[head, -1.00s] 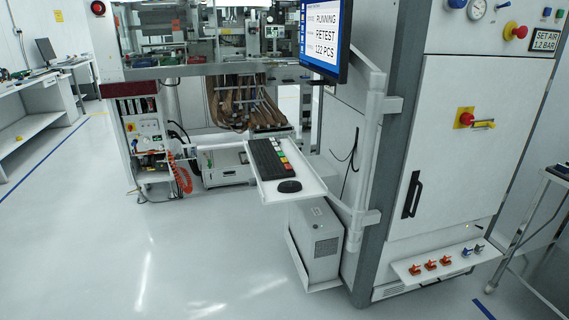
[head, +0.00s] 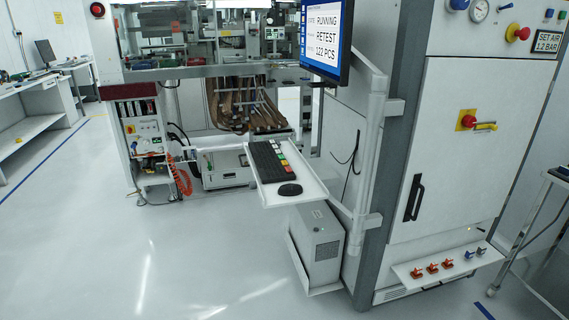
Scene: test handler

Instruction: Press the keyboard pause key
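The keyboard (head: 264,162) is black with a column of coloured keys, red, yellow, green and white, along its right side. It lies on a white tray (head: 304,191) that sticks out from the machine on an arm. I cannot make out which key is the pause key at this size. A black mouse (head: 289,190) lies at the tray's near end. The monitor (head: 325,38) above reads RUNNING, RETEST and 122 PCS. Neither of my grippers is in view.
A tall white cabinet (head: 455,150) with a red-yellow switch (head: 467,120) stands right of the tray. A grey computer case (head: 320,245) sits below the tray. A wheeled cart (head: 540,220) is at far right. The floor (head: 130,260) at front left is clear.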

